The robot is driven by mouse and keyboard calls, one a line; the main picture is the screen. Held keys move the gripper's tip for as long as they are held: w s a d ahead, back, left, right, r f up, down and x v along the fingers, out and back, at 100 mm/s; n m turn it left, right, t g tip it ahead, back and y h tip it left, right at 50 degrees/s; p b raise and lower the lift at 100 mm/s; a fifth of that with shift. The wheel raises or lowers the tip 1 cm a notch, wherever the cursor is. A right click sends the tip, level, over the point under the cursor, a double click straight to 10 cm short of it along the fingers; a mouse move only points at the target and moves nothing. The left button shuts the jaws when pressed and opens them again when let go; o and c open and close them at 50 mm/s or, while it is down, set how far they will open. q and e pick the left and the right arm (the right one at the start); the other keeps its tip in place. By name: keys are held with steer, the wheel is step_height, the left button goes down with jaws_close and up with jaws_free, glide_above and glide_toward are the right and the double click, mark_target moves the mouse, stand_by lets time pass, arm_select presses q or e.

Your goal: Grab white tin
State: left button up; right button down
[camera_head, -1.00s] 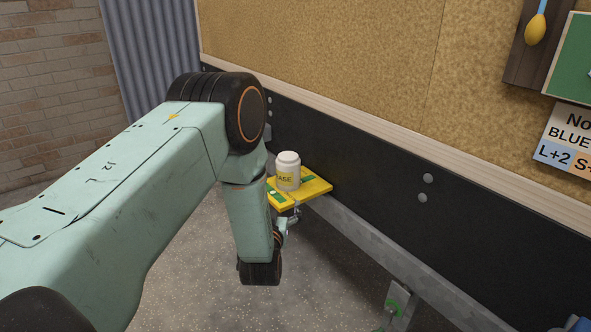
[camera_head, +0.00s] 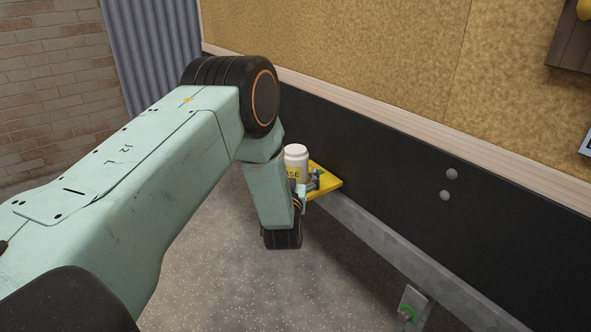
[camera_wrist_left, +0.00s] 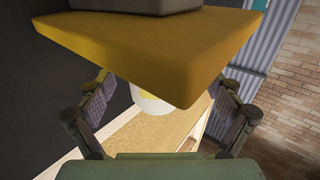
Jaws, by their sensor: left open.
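The white tin (camera_head: 297,155), with a yellow label ending in "ASE", stands upright on a small yellow shelf (camera_head: 328,184) at the dark wall panel. My left arm covers part of the tin and shelf. My left gripper (camera_head: 314,181) is at the shelf, just right of and in front of the tin in the head view. In the left wrist view the gripper's fingers (camera_wrist_left: 163,103) are spread wide and empty. The yellow shelf (camera_wrist_left: 150,50) fills the upper middle there and hides most of the tin (camera_wrist_left: 149,102), which shows between the fingers. My right gripper is not in view.
The dark wall panel (camera_head: 400,165) runs behind the shelf, with a metal rail (camera_head: 365,230) below it. A bracket with a green part (camera_head: 408,312) stands low at the right. The speckled floor (camera_head: 230,290) is clear.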

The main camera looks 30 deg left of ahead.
mark_target(296, 166)
arm_select(q)
steer(key=shift+b+x, duration=0.6)
steer(key=shift+x, duration=1.15)
steer(key=shift+d+f, duration=0.1)
steer(key=shift+d, duration=0.05)
steer(key=shift+c, duration=0.5)
steer(key=shift+w, duration=0.15)
steer(key=c, duration=1.5)
steer(key=shift+c, duration=0.2)
